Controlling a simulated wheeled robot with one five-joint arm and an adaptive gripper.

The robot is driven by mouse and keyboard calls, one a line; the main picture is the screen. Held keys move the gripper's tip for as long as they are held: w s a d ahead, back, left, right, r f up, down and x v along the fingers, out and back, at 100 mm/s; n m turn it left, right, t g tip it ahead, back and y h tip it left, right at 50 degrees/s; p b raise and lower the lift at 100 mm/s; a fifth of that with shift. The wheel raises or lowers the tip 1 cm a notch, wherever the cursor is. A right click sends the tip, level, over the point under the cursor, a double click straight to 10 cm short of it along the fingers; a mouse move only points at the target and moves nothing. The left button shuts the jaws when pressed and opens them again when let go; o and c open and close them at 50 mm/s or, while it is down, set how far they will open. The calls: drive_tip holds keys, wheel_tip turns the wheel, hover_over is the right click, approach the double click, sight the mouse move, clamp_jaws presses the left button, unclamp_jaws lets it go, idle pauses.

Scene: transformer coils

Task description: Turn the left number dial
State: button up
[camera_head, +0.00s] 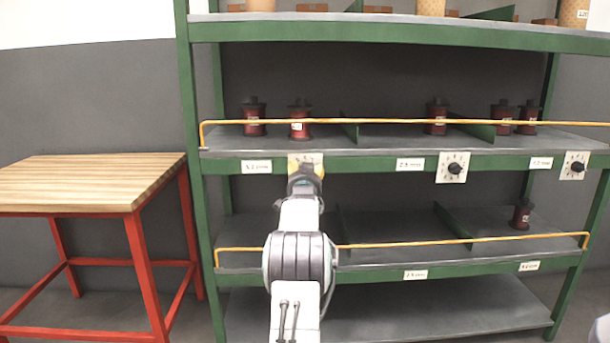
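The left number dial's pale plate (294,158) is on the green front edge of the middle shelf. Only the upper part of this plate shows; the knob itself is hidden behind my gripper. My gripper (306,169), with yellow and dark parts, is right in front of this plate. I cannot tell whether its fingers touch or surround the knob, or how far apart they are. My arm reaches up to it from the bottom of the view.
A middle dial (454,168) and a right dial (574,166) are on the same edge. A yellow rail (390,121) runs above, before several red coils. A lower rail (400,245) passes behind my arm. A wood-topped red table (90,183) stands at left.

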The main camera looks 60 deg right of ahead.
drive_tip(key=shift+w+d, duration=0.15)
drive_tip(key=shift+d, duration=0.2)
drive_tip(key=shift+c, duration=0.3)
drive_tip(key=c, duration=1.1)
drive_tip(key=shift+c, duration=0.2)
drive_tip(key=shift+m, duration=0.3)
drive_tip(key=m, duration=0.3)
drive_tip(key=shift+r, duration=0.1)
drive_tip(key=shift+w+m+p, duration=0.1)
drive_tip(key=shift+m+p, duration=0.2)
drive_tip(key=shift+m, duration=1.4)
